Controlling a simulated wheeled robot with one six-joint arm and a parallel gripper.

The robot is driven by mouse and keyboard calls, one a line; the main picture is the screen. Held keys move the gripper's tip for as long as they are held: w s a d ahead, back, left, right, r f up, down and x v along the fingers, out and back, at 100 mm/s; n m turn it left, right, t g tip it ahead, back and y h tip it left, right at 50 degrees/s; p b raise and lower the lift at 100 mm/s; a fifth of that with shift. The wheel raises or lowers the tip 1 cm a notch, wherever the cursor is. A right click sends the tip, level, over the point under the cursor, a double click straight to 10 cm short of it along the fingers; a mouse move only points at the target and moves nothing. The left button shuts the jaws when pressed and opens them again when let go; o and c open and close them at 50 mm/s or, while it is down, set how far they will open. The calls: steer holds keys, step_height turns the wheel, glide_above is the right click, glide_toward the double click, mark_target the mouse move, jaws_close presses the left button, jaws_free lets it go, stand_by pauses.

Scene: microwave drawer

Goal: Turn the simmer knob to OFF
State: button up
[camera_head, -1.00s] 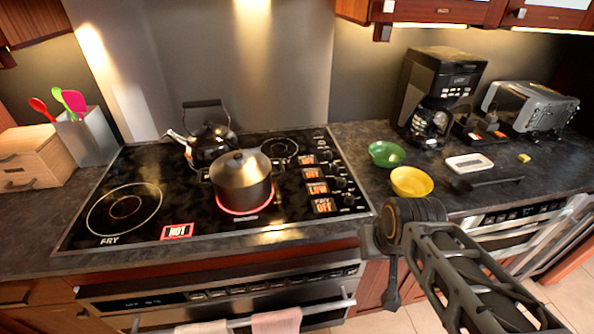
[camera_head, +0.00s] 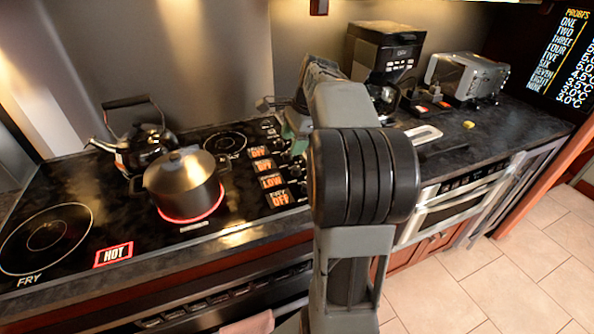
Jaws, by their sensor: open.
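The knobs (camera_head: 293,172) stand in a column at the right side of the black cooktop, beside lit readouts. The readouts show OFF in the upper rows, LOW (camera_head: 271,182) in the third, and FRY OFF (camera_head: 280,198) at the bottom. I cannot read the simmer label, so I cannot tell surely which knob it names. A pot (camera_head: 182,183) sits on a burner glowing red. My gripper (camera_head: 268,104) is open above the back of the control column, left of my raised arm. It is apart from the lower knobs; its tips are small and partly unclear.
A kettle (camera_head: 146,148) stands behind the pot. A coffee maker (camera_head: 386,50) and toaster (camera_head: 466,75) stand at the back right. My arm hides part of the counter, where the bowls stood.

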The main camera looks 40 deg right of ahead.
mark_target(296, 168)
steer(key=d+f+m+y+b, duration=0.1)
steer(key=d+f+m, duration=0.1)
steer(key=d+m, duration=0.45)
steer(key=shift+n, duration=0.55)
steer(key=x, duration=0.4)
steer(key=b+x, duration=0.1)
steer(key=x, duration=0.3)
steer(key=w+d+x, duration=0.1)
steer(key=x, duration=0.3)
steer(key=shift+w+f, duration=0.15)
steer(key=shift+f, duration=0.05)
steer(key=shift+d, duration=0.1)
steer(key=c, duration=0.9)
